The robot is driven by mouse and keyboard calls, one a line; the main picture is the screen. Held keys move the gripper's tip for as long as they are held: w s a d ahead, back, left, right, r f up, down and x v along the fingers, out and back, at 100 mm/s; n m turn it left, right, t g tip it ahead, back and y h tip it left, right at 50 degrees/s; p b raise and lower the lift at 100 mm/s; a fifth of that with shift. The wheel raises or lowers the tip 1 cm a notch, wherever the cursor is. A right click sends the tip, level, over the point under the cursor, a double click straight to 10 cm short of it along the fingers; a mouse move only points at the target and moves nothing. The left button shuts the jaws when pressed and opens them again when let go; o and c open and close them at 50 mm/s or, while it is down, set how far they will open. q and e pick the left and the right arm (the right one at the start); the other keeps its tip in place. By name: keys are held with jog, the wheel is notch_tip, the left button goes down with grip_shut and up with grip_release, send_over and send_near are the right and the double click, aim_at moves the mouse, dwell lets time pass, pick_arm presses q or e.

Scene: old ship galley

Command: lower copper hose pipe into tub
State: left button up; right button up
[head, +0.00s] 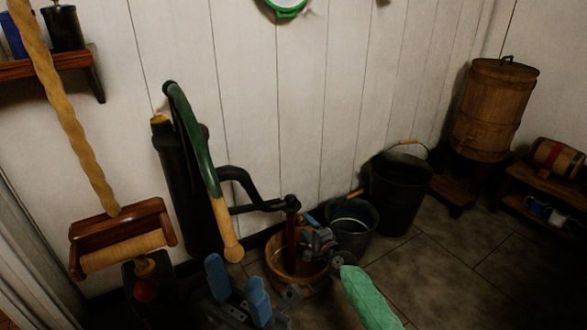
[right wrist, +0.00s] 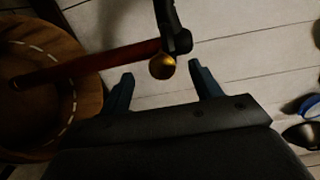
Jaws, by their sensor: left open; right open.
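The copper hose pipe (head: 291,236) is a reddish-brown tube hanging from a black hose (head: 238,184). Its lower part is inside the round wooden tub (head: 272,270); I cannot tell whether it touches the bottom. My left gripper (head: 236,270) is open and empty, left of the tub.
A black pump cylinder with a green-and-tan lever (head: 205,160) stands at the wall. Buckets (head: 400,195) stand right of the tub. A wooden roller frame (head: 125,240) is at left, a barrel (head: 490,110) at far right. Tiled floor at right front is clear.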

jog(key=v, duration=0.8)
jog(key=shift+s+p, duration=0.2)
jog(key=shift+p, duration=0.25)
jog(key=shift+d, duration=0.1)
